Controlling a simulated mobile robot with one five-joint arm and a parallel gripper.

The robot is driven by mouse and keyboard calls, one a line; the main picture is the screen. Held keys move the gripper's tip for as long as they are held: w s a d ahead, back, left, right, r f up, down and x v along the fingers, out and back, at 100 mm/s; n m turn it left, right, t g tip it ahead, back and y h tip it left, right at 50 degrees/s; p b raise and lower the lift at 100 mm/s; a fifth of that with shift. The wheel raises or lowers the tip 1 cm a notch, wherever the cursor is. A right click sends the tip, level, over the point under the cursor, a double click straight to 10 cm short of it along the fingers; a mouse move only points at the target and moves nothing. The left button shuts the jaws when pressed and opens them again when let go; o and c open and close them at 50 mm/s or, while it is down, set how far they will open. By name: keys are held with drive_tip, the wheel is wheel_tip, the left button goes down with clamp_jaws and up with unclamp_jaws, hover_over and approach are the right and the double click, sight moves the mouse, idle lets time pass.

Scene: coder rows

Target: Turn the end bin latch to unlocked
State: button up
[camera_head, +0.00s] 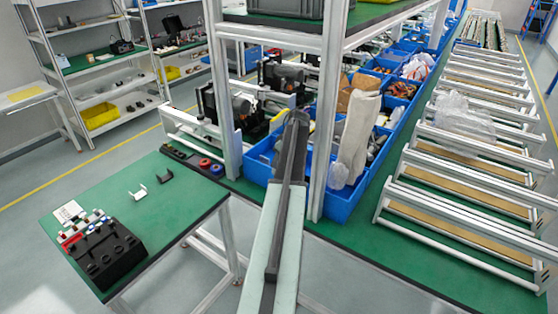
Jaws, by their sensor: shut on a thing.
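The end bin (342,206) is the blue bin at the near end of the row, behind the white post. It holds a tall cream-coloured roll (355,140) and other loose items. My arm reaches up the middle of the picture, across the front of this bin. My gripper (298,117) is at its dark far end, over the bin's left part as seen here. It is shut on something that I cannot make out. The fingertips are not distinct, and my arm covers part of the bin. I cannot pick out the latch or how it is turned.
White posts (322,130) stand close on both sides of my arm, with a shelf above. A green table (165,215) at the left holds a black block (105,255) and small parts. White roller racks (460,190) stand at the right. Bare floor shows at the lower left.

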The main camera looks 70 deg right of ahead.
idle(0.6)
drive_tip(key=o, duration=1.4)
drive_tip(key=shift+r+p, duration=0.3)
wheel_tip(320, 180, up, 3)
drive_tip(key=p, duration=0.3)
drive_tip(key=shift+s+a+r+p, duration=0.25)
drive_tip(key=shift+a+p, duration=0.05)
drive_tip(key=shift+a, duration=0.35)
drive_tip(key=s+a, duration=0.1)
drive_tip(key=a, duration=0.3)
drive_tip(key=s+a, duration=0.2)
drive_tip(key=a, duration=0.3)
drive_tip(key=s+a+r, duration=0.1)
drive_tip(key=s+a, duration=0.1)
drive_tip(key=a, duration=0.2)
drive_tip(key=shift+s+a+p, duration=0.1)
drive_tip(key=shift+a+p, duration=0.25)
drive_tip(key=shift+p, duration=0.05)
